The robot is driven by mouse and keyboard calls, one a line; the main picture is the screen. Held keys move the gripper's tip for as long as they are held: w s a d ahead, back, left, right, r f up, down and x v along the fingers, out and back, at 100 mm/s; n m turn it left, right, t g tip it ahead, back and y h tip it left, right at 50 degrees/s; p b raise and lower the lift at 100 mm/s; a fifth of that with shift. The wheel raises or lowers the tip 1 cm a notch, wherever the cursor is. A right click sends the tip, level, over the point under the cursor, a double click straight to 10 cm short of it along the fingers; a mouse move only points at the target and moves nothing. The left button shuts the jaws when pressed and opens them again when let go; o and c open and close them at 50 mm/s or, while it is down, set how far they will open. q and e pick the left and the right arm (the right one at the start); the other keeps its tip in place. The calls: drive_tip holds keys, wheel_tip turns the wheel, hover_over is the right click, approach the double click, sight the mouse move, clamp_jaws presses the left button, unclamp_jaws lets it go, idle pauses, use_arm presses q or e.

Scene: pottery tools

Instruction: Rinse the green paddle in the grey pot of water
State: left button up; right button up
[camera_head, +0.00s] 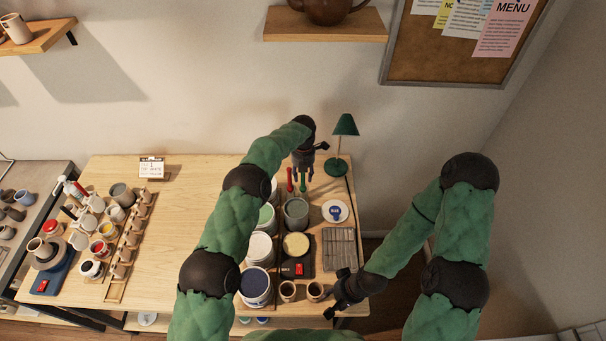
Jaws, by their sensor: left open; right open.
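The grey pot (296,214) stands upright on the table's right part. A green handled tool (303,184), which looks like the green paddle, stands up at the back of the pot, beside a red one (290,180); their lower ends are hidden. My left gripper (303,174) is open and points down right over the handles. Its fingers are close around the green handle's top; I cannot tell if they touch it. My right gripper (331,314) is open and empty at the table's front right edge, beside a small brown cup (315,291).
A green lamp (338,166) stands close right of my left gripper. A white saucer (342,214), a slatted grey tray (353,249) and a black scale (307,269) are on the right. Several glaze jars stand under my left arm. The table's middle (180,230) is clear.

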use_arm(q)
wheel_tip(320, 180, up, 12)
drive_tip(key=shift+f, duration=0.15)
idle(0.3)
idle(0.4)
